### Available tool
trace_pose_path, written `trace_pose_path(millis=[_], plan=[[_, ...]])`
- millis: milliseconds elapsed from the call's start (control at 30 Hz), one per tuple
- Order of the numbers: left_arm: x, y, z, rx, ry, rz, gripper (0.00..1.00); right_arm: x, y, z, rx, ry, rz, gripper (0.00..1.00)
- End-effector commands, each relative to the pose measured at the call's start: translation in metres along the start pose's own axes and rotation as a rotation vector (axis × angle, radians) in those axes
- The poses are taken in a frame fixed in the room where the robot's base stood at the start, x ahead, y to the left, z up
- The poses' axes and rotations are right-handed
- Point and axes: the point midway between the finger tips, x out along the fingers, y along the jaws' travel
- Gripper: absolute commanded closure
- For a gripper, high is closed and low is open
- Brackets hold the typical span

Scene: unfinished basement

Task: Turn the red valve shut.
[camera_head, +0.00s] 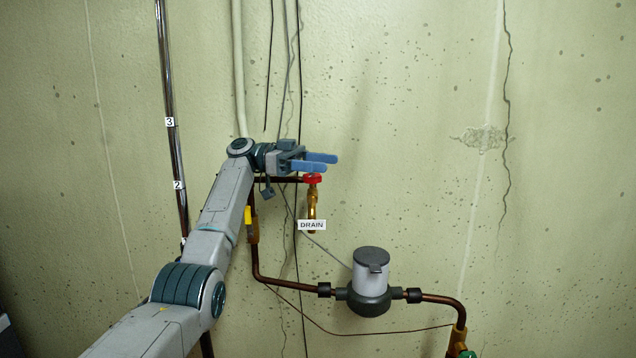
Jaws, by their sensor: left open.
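The red valve (313,178) is a small red handle on top of a brass spigot, at the end of a short copper branch pipe. A tag reading DRAIN (312,225) hangs on the spigot below it. My left gripper (331,163) has two blue fingers, apart with nothing seen between them, pointing right. In the picture the fingers lie just above the red handle, and the lower finger comes close to its top edge. I cannot tell whether they touch or how far apart they are in depth. My right gripper is not in view.
A copper pipe runs down past a yellow handle (248,215), partly behind my left arm, to a grey-capped meter (370,278). A green-handled fitting (467,354) is at the bottom right. A chrome pipe (171,120) numbered 2 and 3 stands left. The wall at right is bare and cracked.

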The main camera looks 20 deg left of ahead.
Motion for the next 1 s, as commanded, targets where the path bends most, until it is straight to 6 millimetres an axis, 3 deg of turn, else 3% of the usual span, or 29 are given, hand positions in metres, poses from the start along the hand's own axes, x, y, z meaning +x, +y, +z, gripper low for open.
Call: trace_pose_path(millis=[33,367,800,1000], plan=[[0.002,0.004,0.006,-0.001,-0.001,0.0,0.41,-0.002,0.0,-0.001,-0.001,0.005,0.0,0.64],[0.014,0.039,0.003,0.001,-0.002,0.0,0.41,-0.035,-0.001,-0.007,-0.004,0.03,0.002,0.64],[0.036,0.105,-0.004,0.0,-0.001,0.001,0.41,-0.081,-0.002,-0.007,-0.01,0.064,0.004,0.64],[0.046,0.133,-0.008,0.0,-0.001,0.0,0.41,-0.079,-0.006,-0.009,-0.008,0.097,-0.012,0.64]])
